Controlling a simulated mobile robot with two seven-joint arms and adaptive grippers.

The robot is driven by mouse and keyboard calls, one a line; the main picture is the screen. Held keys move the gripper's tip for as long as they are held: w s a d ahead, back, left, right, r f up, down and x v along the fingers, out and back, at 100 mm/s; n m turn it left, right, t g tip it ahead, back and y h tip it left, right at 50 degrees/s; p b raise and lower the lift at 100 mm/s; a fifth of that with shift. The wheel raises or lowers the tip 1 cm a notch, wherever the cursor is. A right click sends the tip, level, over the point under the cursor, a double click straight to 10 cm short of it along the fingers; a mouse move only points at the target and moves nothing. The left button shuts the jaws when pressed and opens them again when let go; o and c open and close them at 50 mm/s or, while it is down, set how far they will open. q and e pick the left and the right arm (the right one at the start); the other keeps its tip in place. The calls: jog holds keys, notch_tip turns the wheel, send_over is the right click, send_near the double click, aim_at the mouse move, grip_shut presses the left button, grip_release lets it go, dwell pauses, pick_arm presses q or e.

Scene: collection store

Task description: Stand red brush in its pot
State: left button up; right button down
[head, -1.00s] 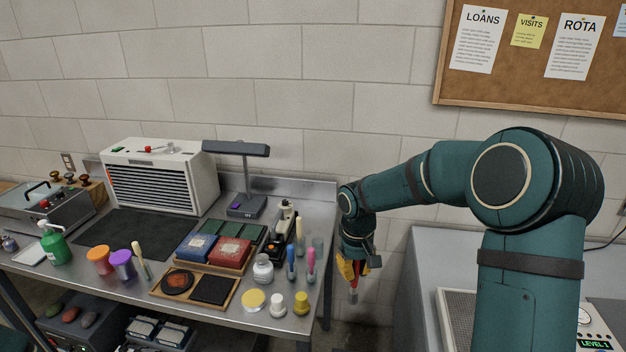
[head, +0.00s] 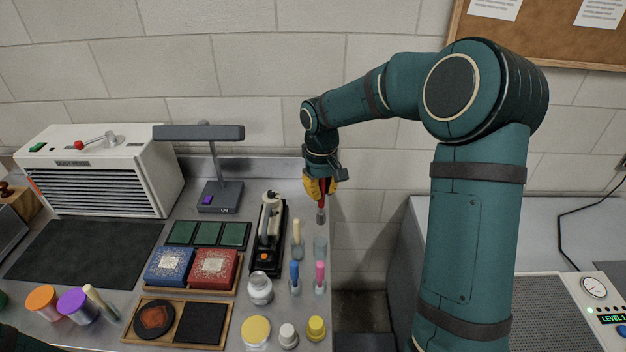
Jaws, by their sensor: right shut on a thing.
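My right gripper (head: 320,187), with yellow fingers, is shut on the red brush (head: 322,201). The brush hangs roughly upright, with its grey lower end down, near the table's right edge. Below it in the picture stands a clear, empty-looking pot (head: 320,248); a gap shows between the brush's end and the pot. Beside it is a pot with a cream brush (head: 297,233). In front are pots with a blue brush (head: 294,272) and a pink brush (head: 320,272). My left gripper is out of view.
A black device (head: 268,240) stands left of the pots. White jar (head: 260,289), yellow-topped jar (head: 316,328) and other small containers stand in front. A grey lamp (head: 220,190) is at the back. The table's right edge lies close to the pots.

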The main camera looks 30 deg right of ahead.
aim_at(321, 223)
jog(key=shift+s+f+b, duration=0.15)
jog(key=shift+f+b, duration=0.4)
jog(key=shift+f, duration=0.15)
jog(key=shift+f+b, duration=3.65)
jog(key=shift+f, duration=1.7)
jog(key=c, duration=1.1)
grip_release()
jog(key=shift+o, duration=0.2)
jog(key=shift+r, duration=0.15)
jog(key=r, duration=1.1)
jog(key=shift+w+r, duration=0.25)
jog(key=shift+r, duration=0.15)
jog(key=shift+s+f, duration=0.1)
